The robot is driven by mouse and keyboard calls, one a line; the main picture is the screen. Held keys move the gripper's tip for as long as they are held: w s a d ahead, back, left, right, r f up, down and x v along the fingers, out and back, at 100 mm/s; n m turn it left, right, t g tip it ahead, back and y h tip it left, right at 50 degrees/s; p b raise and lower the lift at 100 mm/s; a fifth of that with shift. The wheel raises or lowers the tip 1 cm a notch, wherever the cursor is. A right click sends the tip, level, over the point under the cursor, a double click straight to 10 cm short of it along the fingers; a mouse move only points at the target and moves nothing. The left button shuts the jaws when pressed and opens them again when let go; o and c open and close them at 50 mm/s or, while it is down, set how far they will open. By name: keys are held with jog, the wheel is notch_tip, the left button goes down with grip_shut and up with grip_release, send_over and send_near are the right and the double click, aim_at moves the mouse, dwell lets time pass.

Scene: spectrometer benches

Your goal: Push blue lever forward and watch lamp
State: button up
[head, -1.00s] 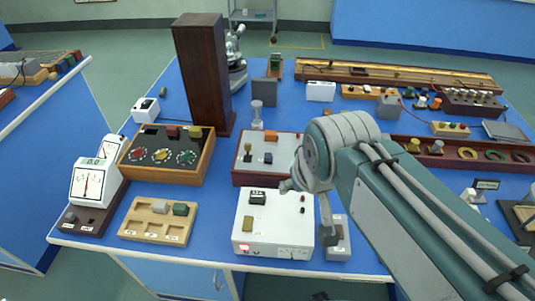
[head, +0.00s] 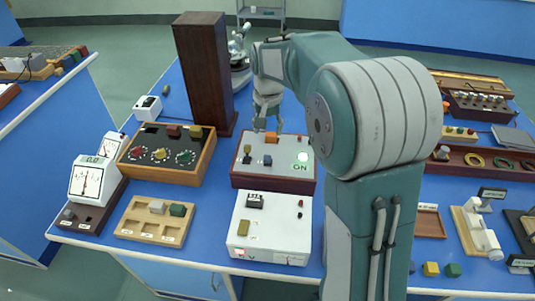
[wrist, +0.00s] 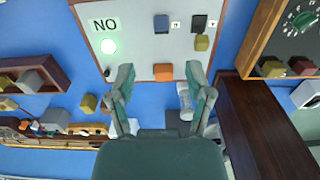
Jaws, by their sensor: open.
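The blue lever (head: 268,160) stands on the white-topped panel box (head: 285,171) at the middle of the bench. It also shows in the wrist view (wrist: 161,23). The round lamp (head: 303,156) glows green above the word ON; it is bright in the wrist view (wrist: 108,46) too. An orange block (head: 271,137) sits behind the blue lever, and an olive lever (head: 247,149) is to its left. My gripper (head: 267,127) points down over the panel's back edge near the orange block. Its fingers (wrist: 161,92) are apart with nothing held, clear of the blue lever.
A tall dark wooden box (head: 204,75) stands close left of my gripper, with a microscope (head: 239,62) behind. A wooden box with three dials (head: 165,154) is left of the panel. A white instrument (head: 270,229) stands in front.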

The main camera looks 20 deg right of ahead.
aim_at(267, 156)
jog(key=shift+w+f, duration=0.35)
jog(key=shift+f, duration=0.1)
notch_tip(267, 156, down, 10)
jog(key=shift+f, duration=0.25)
grip_shut()
